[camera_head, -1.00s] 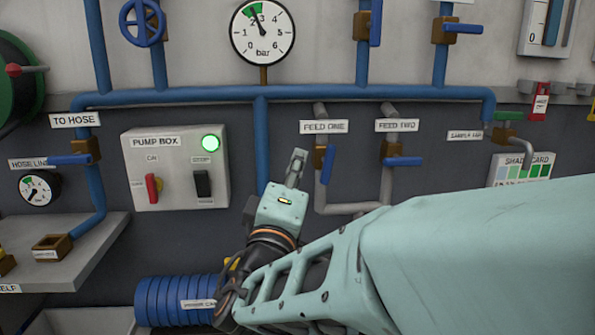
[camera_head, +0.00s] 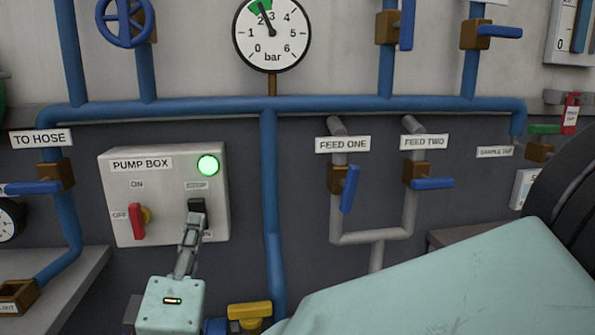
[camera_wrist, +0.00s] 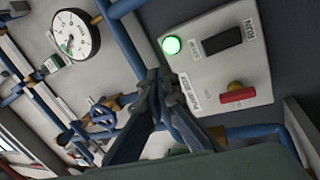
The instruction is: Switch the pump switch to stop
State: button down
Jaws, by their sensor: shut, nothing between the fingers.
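The pump box (camera_head: 120,200) is a pale grey box on the dark wall. Its black rocker switch (camera_head: 198,206) sits at the right, under the STOP label (camera_head: 196,185); the RUN label below it is partly hidden by my fingers. A green lamp (camera_head: 207,165) is lit above. My gripper (camera_head: 192,222) is shut and empty, its tips overlapping the lower part of the switch in the head view. In the wrist view the tips of my gripper (camera_wrist: 154,80) show apart from the black switch (camera_wrist: 222,38). I cannot tell contact or which way the rocker is tipped.
A red knob (camera_head: 138,222) marked ON and OFF is left on the same box. A vertical blue pipe (camera_head: 270,190) runs right of it. The feed one valve (camera_head: 349,188) and feed two valve (camera_head: 432,183) are further right. A yellow handle (camera_head: 250,310) lies low beside my gripper.

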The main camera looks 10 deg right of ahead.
jog(key=w+a+f+n+g+y, duration=0.1)
jog(key=w+a+f+n, duration=0.2)
jog(key=f, duration=0.6)
send_near(196, 209)
jog(key=w, duration=0.4)
jog(key=w+r, duration=0.1)
jog(key=w, duration=0.1)
jog(key=shift+w+a+r, duration=0.1)
jog(key=shift+w+a, duration=0.05)
jog(key=shift+w, duration=0.25)
jog(key=shift+w+r+g+p, duration=0.45)
jog(key=shift+r+g+p, duration=0.2)
jog(key=shift+p, duration=0.5)
jog(key=shift+f, duration=0.4)
jog(key=shift+s+b, duration=0.2)
jog(key=shift+b, duration=0.1)
